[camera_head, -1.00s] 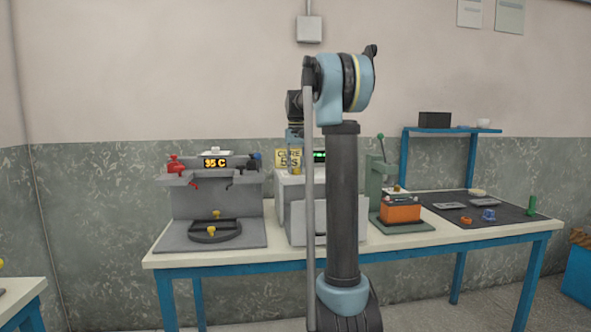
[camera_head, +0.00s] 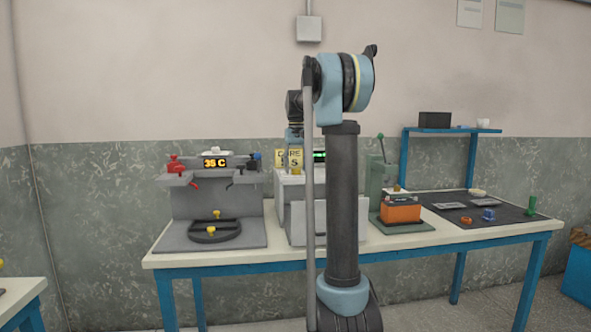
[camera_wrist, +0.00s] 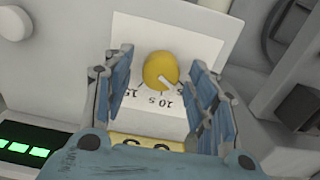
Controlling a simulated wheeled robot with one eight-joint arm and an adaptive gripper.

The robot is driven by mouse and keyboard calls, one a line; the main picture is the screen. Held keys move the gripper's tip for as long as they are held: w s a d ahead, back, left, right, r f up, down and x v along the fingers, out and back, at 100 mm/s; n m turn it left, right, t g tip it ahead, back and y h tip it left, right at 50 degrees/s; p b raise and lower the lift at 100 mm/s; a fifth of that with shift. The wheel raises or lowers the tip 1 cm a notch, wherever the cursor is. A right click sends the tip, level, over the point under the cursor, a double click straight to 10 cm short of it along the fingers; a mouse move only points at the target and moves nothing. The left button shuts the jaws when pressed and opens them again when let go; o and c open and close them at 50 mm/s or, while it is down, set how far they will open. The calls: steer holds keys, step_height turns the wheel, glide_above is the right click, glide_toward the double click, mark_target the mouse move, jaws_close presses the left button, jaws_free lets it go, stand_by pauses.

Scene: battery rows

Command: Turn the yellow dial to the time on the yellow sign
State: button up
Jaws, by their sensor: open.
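The yellow dial (camera_wrist: 161,71) is a round knob on a white scale plate (camera_wrist: 200,45) in the wrist view. The plate reads 15, 10 s and a partly hidden 5. A pale pointer line on the dial runs toward the lower right, near the 5 side. My gripper (camera_wrist: 161,88) is open, with one finger on each side of the dial and visible gaps to it. The yellow sign (camera_head: 280,157) stands at the back of the grey machine; my gripper partly covers its writing. The sign's edge (camera_wrist: 150,144) also shows low in the wrist view.
A green-lit display (camera_head: 320,156) is beside the sign. Left stands a grey station with a 35 C display (camera_head: 215,163), red clamp (camera_head: 176,165) and black ring (camera_head: 214,233). A green press (camera_head: 380,175) and orange battery (camera_head: 400,208) are to the right.

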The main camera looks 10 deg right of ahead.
steer(key=shift+r, duration=0.1)
step_height(320, 180, up, 12)
steer(key=shift+f, duration=0.2)
stand_by(0.3)
stand_by(0.4)
